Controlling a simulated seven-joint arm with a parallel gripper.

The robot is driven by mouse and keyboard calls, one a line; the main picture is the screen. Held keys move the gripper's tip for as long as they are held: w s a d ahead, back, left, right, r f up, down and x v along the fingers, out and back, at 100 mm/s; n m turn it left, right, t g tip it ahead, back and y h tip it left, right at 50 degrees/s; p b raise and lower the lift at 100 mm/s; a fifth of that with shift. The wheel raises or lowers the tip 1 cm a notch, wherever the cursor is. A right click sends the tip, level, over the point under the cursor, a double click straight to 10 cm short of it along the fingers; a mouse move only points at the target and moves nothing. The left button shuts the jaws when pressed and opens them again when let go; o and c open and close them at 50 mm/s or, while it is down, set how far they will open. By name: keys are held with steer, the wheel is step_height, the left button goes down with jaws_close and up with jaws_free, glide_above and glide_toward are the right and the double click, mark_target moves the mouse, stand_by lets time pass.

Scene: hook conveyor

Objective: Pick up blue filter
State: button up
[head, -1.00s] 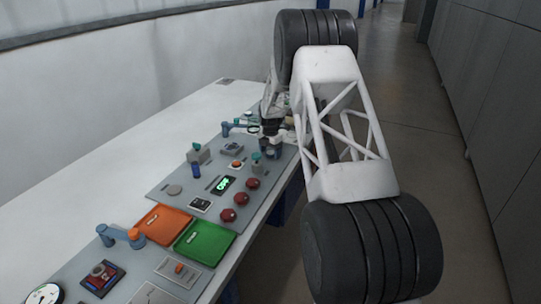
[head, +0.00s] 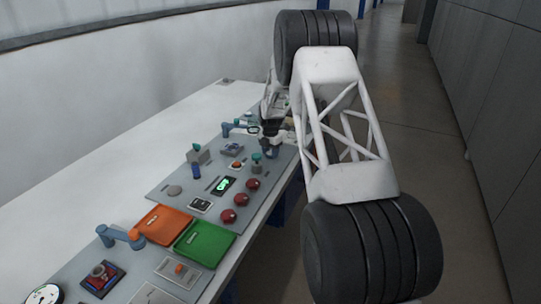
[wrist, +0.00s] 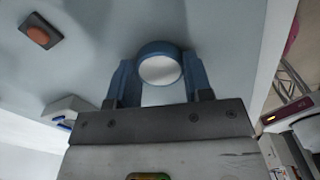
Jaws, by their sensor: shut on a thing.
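The blue filter (wrist: 148,49) shows in the wrist view as a round blue ring with a pale white middle. It sits between the two blue fingers of my gripper (wrist: 160,78), which are shut on it. In the head view my gripper (head: 272,150) is small, over the far right part of the grey panel. The filter cannot be made out clearly there.
The panel holds an orange tray (head: 163,224), a green tray (head: 204,243), several dark red knobs and a small green-lit display (head: 224,184). A blue jointed arm piece (head: 120,235) stands left of the trays. An orange button (wrist: 38,34) shows in the wrist view.

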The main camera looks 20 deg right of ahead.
mark_target(270, 153)
steer(key=shift+r, duration=0.7)
step_height(270, 153, up, 2)
steer(key=shift+r, duration=0.1)
steer(key=s+a, duration=0.1)
steer(key=s, duration=0.4)
steer(key=s+a+r, duration=0.1)
steer(key=s, duration=0.4)
steer(key=s+a, duration=0.1)
steer(key=s, duration=0.4)
steer(key=shift+s+a+r, duration=0.2)
steer(key=shift+s, duration=0.1)
